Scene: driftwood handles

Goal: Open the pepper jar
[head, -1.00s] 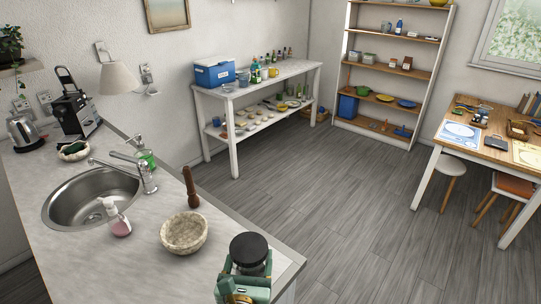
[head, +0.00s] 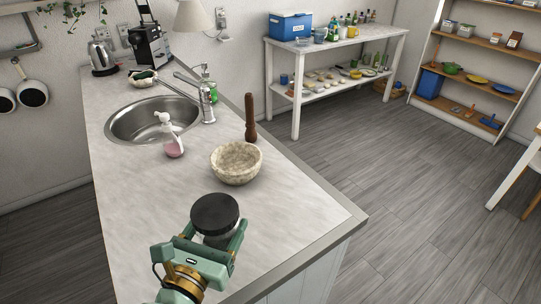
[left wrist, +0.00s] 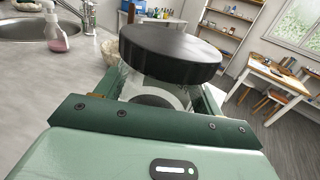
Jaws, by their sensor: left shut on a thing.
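The pepper jar has a wide, round black lid (head: 214,213) and a clear glass body, mostly hidden under the lid and behind the fingers. My green left gripper (head: 212,243) is shut on the jar's body, below the lid. In the left wrist view the black lid (left wrist: 170,53) sits above the glass (left wrist: 150,90), between the two fingers, and looks slightly tilted. I cannot tell whether the lid is seated or loose. The jar is at the near end of the counter; whether it touches the surface is unclear. My right gripper is not in view.
A stone mortar (head: 236,165) stands just beyond the jar, with a dark wooden pepper mill or pestle (head: 250,118) behind it. A pink soap bottle (head: 172,140) is by the sink (head: 140,122). The counter (head: 135,210) is clear on the left; its edge is at right.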

